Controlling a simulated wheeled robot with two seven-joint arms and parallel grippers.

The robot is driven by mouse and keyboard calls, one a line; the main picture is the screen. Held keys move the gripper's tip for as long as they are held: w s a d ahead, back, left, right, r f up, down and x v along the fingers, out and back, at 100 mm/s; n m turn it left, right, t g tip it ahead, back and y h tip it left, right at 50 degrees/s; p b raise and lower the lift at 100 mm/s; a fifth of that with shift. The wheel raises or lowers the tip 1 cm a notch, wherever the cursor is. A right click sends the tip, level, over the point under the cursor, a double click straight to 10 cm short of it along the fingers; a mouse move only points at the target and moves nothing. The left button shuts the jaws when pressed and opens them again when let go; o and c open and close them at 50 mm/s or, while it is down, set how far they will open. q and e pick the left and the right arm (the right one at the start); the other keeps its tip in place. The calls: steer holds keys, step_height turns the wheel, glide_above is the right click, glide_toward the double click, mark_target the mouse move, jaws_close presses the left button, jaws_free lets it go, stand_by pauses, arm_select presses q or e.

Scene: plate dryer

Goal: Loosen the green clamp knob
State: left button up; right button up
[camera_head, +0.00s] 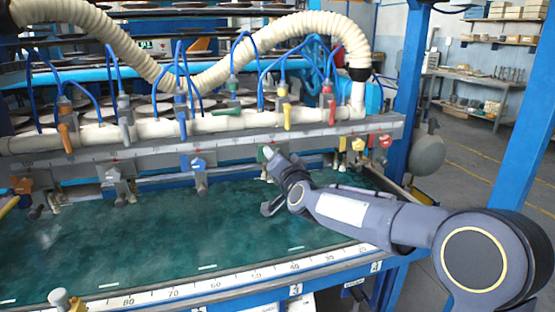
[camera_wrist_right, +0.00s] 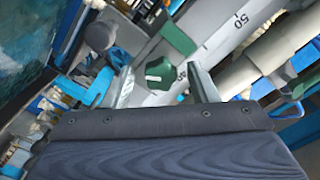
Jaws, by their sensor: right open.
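The green clamp knob (camera_wrist_right: 160,73) shows in the right wrist view, between the two fingers of my right gripper (camera_wrist_right: 164,84). The fingers are apart, one on each side of the knob, and I cannot tell whether either touches it. In the head view, the green knob (camera_head: 267,153) is partly hidden by my right gripper (camera_head: 269,183), which reaches in from the right at the grey rail. My left gripper is not in either view.
A grey rail (camera_head: 225,142) with several coloured clamps and blue hoses runs above the green plate bed (camera_head: 150,245). Orange (camera_head: 22,185) and blue (camera_head: 193,162) knobs are to the left, yellow (camera_head: 357,144) and red ones to the right. A blue post (camera_head: 405,100) stands at right.

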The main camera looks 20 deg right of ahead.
steer(key=s, duration=0.7)
steer(key=shift+d, duration=0.15)
steer(key=shift+s, duration=0.1)
steer(key=s+f+n+g+y, duration=0.15)
steer(key=s+f+g, duration=0.35)
steer(key=s, duration=0.8)
steer(key=s+f+n+g+y, duration=0.1)
steer(key=s+f+n+g, duration=0.2)
steer(key=s+f, duration=0.7)
steer(key=s+f+n+g+y, duration=0.15)
steer(key=s+f+g, duration=0.25)
steer(key=s, duration=1.1)
step_height(320, 180, up, 13)
steer(key=p, duration=1.3)
steer(key=shift+w+d+n+h, duration=0.35)
steer(key=shift+w+n+h, duration=0.05)
steer(key=shift+w, duration=0.05)
steer(key=shift+f, duration=0.15)
